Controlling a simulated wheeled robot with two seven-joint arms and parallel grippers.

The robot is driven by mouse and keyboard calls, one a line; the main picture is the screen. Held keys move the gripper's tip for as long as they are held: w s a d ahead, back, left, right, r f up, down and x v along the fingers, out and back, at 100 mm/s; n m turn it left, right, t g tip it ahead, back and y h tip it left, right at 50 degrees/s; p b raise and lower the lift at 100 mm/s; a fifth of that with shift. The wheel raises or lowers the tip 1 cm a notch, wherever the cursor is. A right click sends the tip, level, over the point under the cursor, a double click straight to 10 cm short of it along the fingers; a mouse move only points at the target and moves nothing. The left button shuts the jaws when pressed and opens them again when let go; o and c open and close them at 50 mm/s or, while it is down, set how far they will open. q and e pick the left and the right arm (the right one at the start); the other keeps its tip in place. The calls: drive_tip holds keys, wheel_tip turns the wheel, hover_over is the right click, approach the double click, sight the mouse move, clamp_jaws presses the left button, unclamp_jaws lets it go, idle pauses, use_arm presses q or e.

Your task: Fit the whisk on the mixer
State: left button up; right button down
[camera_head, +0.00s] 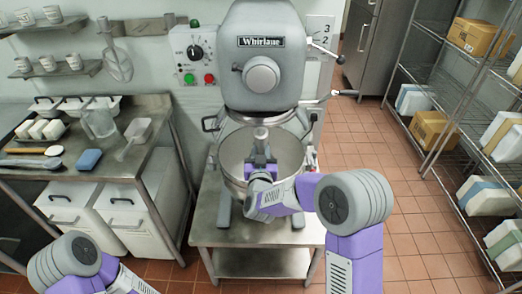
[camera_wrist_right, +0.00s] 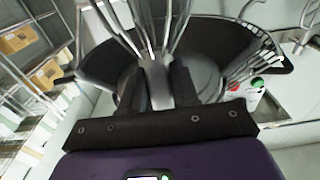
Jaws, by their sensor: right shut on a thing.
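The grey mixer (camera_head: 264,50) stands on a low steel table, with its steel bowl (camera_head: 289,159) below the head. My right gripper (camera_head: 261,166) is over the front part of the bowl. It is shut on the whisk (camera_head: 261,134), whose grey shank stands up between the fingers, below the mixer head and apart from it. The right wrist view, upside down, shows the whisk's wires (camera_wrist_right: 152,28) spreading away from the fingers (camera_wrist_right: 157,88), down towards the bowl. The mixer's drive socket is hidden under the head. Of my left arm only links show, at the lower left.
A steel side table (camera_head: 110,165) with trays and a blue sponge (camera_head: 89,159) is on the left. Wire shelves with boxes (camera_head: 432,129) line the right. Bare tiled floor lies between mixer and shelves.

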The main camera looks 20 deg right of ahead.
drive_tip(key=shift+g, duration=0.3)
drive_tip(key=shift+w+d+f+b, duration=0.1)
drive_tip(key=shift+w+f+b, duration=0.15)
drive_tip(key=shift+f+b, duration=0.9)
drive_tip(key=shift+w+d+f+b, duration=0.1)
drive_tip(key=shift+w+f+b, duration=0.35)
drive_tip(key=shift+f, duration=1.1)
drive_tip(key=shift+w+d+f+b, duration=0.1)
drive_tip(key=shift+f+b, duration=0.95)
drive_tip(key=shift+f, duration=0.3)
drive_tip(key=shift+w+r, duration=0.15)
drive_tip(key=shift+w, duration=0.1)
drive_tip(key=w+g+p, duration=0.1)
drive_tip(key=w+p, duration=0.1)
drive_tip(key=w+d+g+p, duration=0.1)
drive_tip(key=w+p, duration=0.1)
drive_tip(key=p, duration=0.1)
drive_tip(key=w+y+p, duration=0.1)
drive_tip(key=p, duration=0.2)
drive_tip(key=shift+w+d+r+g, duration=0.25)
drive_tip(key=shift+w+d+g, duration=0.15)
